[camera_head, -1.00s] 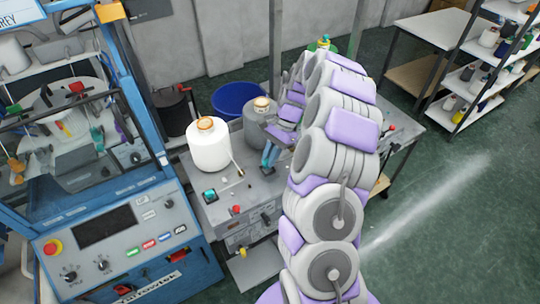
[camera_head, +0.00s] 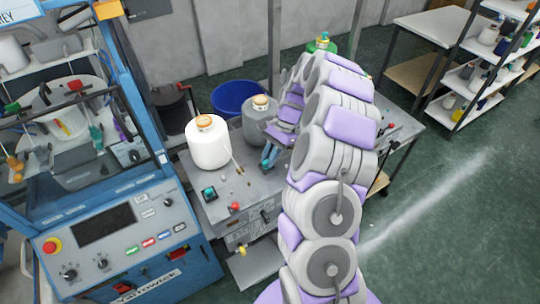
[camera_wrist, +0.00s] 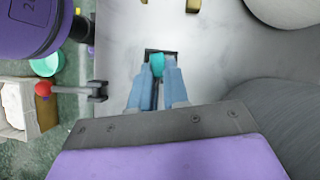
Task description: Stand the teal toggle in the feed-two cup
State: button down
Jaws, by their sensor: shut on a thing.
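My gripper (camera_wrist: 160,76) shows at the lower middle of the wrist view, its two blue fingers shut on the teal toggle (camera_wrist: 157,64). Only the toggle's upper part shows between the fingertips. A dark square opening or frame (camera_wrist: 174,52) in the pale bench top lies right around the fingertips in this view. It may be the feed-two cup, but I cannot tell, nor whether the toggle touches it.
A white yarn cone (camera_head: 208,148) stands left of my gripper on the grey bench (camera_head: 240,205). The blue knitting machine (camera_head: 125,215) stands at the left.

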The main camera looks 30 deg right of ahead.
jog(key=shift+s+f, duration=0.25)
jog(key=shift+f, duration=0.1)
jog(key=c, duration=1.1)
grip_release()
jog(key=shift+s+f, duration=0.1)
jog(key=shift+f, duration=0.05)
jog(key=shift+o, duration=0.2)
jog(key=v, duration=1.7)
jog(key=shift+w+a+p, duration=0.3)
jog(key=shift+a, duration=0.05)
jog(key=shift+p+v, duration=0.7)
jog(key=shift+v, duration=0.1)
